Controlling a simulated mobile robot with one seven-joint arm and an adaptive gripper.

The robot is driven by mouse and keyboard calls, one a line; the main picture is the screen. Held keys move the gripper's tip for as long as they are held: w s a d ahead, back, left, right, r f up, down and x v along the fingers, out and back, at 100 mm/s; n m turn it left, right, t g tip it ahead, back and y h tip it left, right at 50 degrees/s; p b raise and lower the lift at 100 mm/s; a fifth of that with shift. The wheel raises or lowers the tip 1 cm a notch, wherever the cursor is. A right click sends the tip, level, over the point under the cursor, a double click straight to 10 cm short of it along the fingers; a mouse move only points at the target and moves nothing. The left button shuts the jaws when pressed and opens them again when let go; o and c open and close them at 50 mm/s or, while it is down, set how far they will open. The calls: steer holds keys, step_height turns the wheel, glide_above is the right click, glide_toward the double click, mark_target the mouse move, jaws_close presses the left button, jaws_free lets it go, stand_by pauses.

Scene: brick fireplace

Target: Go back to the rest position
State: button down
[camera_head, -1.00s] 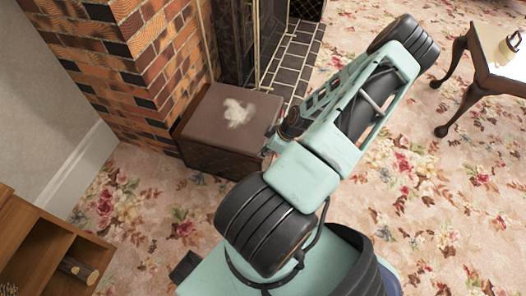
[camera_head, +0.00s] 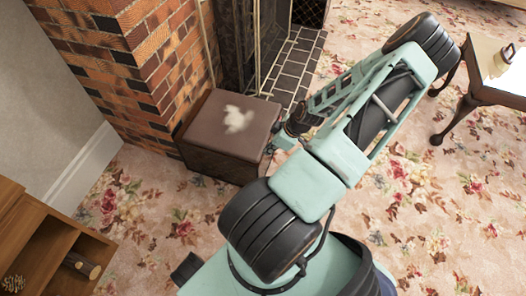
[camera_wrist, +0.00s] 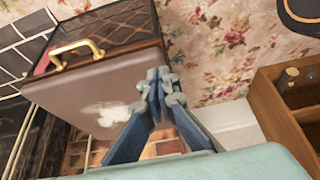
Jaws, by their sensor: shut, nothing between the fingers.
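My gripper (camera_wrist: 160,88) is shut and empty in the wrist view, its blue fingers together in front of the brown box. In the head view my gripper (camera_head: 280,142) shows only partly beside the box's right edge, below my dark wrist link. The brown box (camera_head: 205,125) stands on the carpet by the brick fireplace, with a whitish patch on its lid. In the wrist view the box (camera_wrist: 75,85) shows a brass handle (camera_wrist: 78,50) on one side. I cannot tell the exact gap between gripper and box.
The brick fireplace (camera_head: 150,60) with dark hearth tiles (camera_head: 295,62) is behind the box. A wooden shelf unit (camera_head: 30,235) holding a log stands at lower left. A dark-legged table (camera_head: 490,85) stands at upper right. Flowered carpet (camera_head: 450,200) is open on the right.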

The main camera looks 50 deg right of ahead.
steer(key=s+r, duration=0.1)
steer(key=s+d+r+p, duration=0.1)
steer(key=s+r, duration=0.1)
steer(key=shift+s+d+r, duration=0.1)
steer(key=shift+d+r, duration=0.05)
steer(key=shift+r, duration=0.15)
